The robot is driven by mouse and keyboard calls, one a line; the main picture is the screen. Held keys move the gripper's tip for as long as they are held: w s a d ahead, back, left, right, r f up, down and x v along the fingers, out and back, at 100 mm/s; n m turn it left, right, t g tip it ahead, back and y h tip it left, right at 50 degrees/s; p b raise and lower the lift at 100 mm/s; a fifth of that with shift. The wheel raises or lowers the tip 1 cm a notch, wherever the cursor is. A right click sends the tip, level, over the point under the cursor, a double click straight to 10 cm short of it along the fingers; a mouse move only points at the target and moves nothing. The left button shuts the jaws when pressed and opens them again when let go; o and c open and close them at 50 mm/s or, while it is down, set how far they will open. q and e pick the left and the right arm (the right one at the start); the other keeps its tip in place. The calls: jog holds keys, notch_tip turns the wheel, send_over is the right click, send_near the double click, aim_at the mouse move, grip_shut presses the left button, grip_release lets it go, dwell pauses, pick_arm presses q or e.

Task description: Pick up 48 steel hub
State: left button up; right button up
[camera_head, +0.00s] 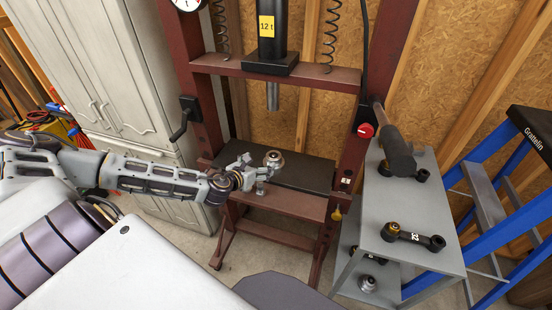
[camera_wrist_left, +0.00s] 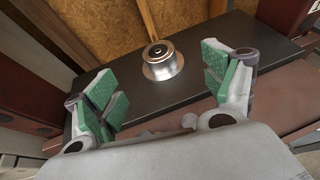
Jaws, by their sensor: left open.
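A round steel hub (camera_head: 274,159) with a wider flange at its base stands on the black plate of the press bed. It also shows in the left wrist view (camera_wrist_left: 162,62), upright, with a dark hole in its top. No number can be read on it. My left gripper (camera_head: 256,172) is open at the near side of the hub. In the left wrist view its green-padded fingers (camera_wrist_left: 167,88) are spread wide, with the hub beyond them and between their lines, apart from both. My right gripper is not in view.
The press's red frame (camera_head: 204,120) rises on both sides, with a ram (camera_head: 272,97) above the bed. A grey cart (camera_head: 390,215) at right holds black arms, one marked 32 (camera_head: 413,237), and another metal hub (camera_head: 367,283) below. A blue ladder (camera_head: 505,160) stands far right.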

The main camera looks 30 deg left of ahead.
pick_arm(q)
jog(key=shift+s, duration=0.15)
send_near(276, 152)
jog(key=shift+w+d+f, duration=0.25)
jog(key=shift+w+f, duration=0.25)
jog(key=shift+w, duration=0.35)
jog(key=shift+w+f, duration=0.1)
jog(key=shift+w, duration=0.1)
dwell(0.6)
jog(key=shift+w+a+f, duration=0.1)
jog(key=shift+w+a, duration=0.1)
jog(key=shift+w, duration=0.3)
jog(key=shift+p+x, duration=0.3)
jog(key=shift+x, duration=1.75)
jog(key=shift+a, duration=0.1)
jog(key=shift+c, duration=0.3)
